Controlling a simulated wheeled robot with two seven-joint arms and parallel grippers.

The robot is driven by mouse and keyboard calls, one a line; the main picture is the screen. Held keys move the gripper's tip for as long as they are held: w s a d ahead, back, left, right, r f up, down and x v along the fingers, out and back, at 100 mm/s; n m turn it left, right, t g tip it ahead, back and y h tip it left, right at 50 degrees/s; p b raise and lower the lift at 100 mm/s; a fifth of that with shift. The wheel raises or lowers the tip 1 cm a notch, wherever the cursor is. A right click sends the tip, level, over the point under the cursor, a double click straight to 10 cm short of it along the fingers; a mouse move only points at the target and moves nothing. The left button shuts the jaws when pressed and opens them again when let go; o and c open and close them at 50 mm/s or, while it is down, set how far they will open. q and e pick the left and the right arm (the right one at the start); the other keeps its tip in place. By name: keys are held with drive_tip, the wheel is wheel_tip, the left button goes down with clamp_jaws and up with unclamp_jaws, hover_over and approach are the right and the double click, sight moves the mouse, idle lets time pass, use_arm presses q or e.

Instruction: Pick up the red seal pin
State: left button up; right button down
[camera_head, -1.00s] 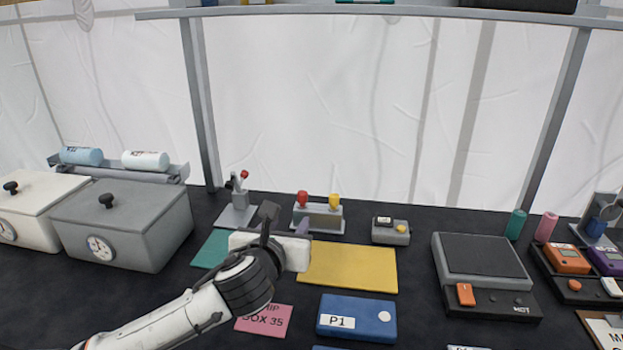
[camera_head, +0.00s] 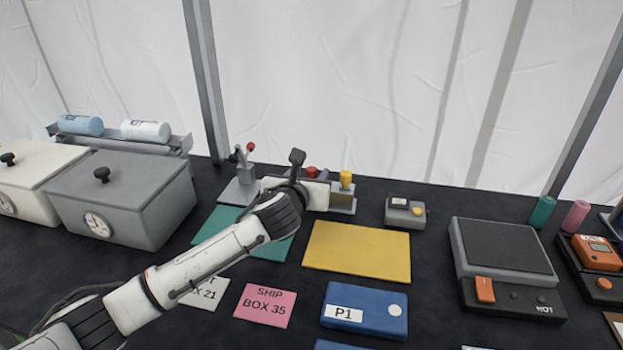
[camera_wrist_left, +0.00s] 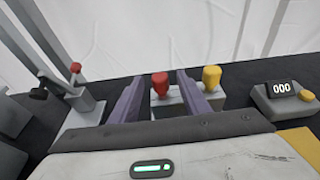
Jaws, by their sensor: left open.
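The red seal pin (camera_head: 311,171) stands in a grey holder (camera_head: 342,203), next to a yellow pin (camera_head: 346,180). In the head view it is mostly hidden behind my left gripper (camera_head: 316,176). In the left wrist view the red pin (camera_wrist_left: 160,83) appears between the two purple fingers of my open left gripper (camera_wrist_left: 161,88), with the yellow pin (camera_wrist_left: 211,78) outside the right finger. The fingers hold nothing, and I cannot tell how far beyond their tips the pin is. My right gripper is out of view.
A grey lever press with a red knob (camera_head: 241,178) stands left of the holder. A small counter box (camera_head: 405,212) stands to its right. A green mat (camera_head: 215,222) and a yellow mat (camera_head: 358,252) lie in front. Grey and white lidded boxes are at the left.

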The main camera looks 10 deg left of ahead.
use_arm(q)
drive_tip(key=shift+x, duration=1.05)
clamp_jaws()
